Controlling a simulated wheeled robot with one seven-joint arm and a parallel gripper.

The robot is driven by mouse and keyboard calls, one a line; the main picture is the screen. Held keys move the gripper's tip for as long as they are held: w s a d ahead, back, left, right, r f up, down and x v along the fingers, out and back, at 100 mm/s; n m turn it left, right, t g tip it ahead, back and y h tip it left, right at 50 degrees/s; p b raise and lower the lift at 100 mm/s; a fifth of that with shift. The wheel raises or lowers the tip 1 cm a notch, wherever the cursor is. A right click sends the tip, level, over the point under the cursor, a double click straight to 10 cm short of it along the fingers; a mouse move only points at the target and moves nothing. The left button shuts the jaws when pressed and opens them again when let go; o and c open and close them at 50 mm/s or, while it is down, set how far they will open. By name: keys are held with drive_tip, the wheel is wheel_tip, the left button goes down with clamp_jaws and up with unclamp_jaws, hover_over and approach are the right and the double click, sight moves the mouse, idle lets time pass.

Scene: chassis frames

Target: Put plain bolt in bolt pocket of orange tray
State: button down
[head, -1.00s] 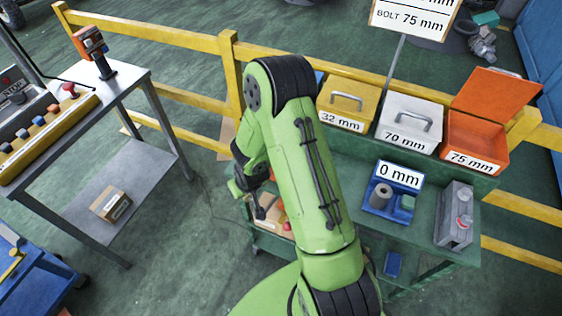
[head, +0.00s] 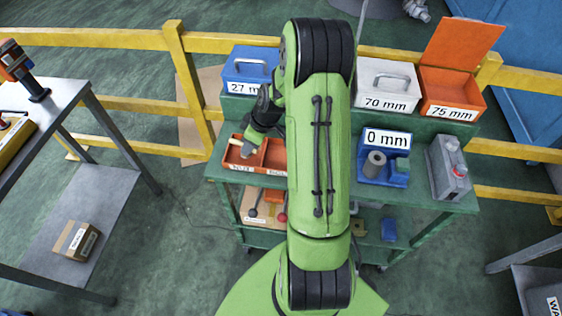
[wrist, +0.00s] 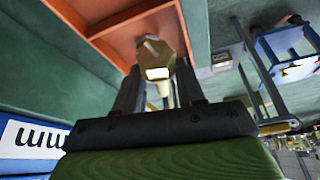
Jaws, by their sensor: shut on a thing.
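In the wrist view, my gripper (wrist: 158,90) is shut on the bolt (wrist: 157,58), which has a pale metallic hex head and a shank between the fingers. The orange tray (wrist: 95,22) lies beyond it, with a dividing wall and bare orange floor showing. In the head view, the orange tray (head: 231,158) sits on the green bench, its left pocket labelled NUT and its right pocket apparently BOLT. My gripper (head: 247,147) is at the left pocket, near the divider. My arm hides part of the right pocket. Height above the tray floor is unclear.
Behind the tray on a raised shelf stand a blue bin (head: 247,66) labelled 27 mm, a grey 70 mm bin (head: 386,85) and an open orange 75 mm bin (head: 452,95). A blue fixture (head: 385,165) marked 0 mm and a grey device (head: 448,167) stand right.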

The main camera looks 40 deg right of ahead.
drive_tip(key=s+d+r+n+g+y+b, duration=0.1)
drive_tip(key=s+d+r+n+b, duration=0.3)
drive_tip(key=s+d, duration=0.4)
drive_tip(key=b, duration=0.1)
approach(272, 159)
drive_tip(key=shift+n+y, duration=0.3)
drive_tip(key=shift+n, duration=0.1)
drive_tip(key=f, duration=0.2)
drive_tip(key=d+f, duration=0.1)
drive_tip(key=f, duration=0.1)
drive_tip(key=s+f, duration=0.1)
drive_tip(key=f, duration=0.1)
drive_tip(key=shift+d, duration=0.3)
drive_tip(key=c, duration=0.7)
unclamp_jaws()
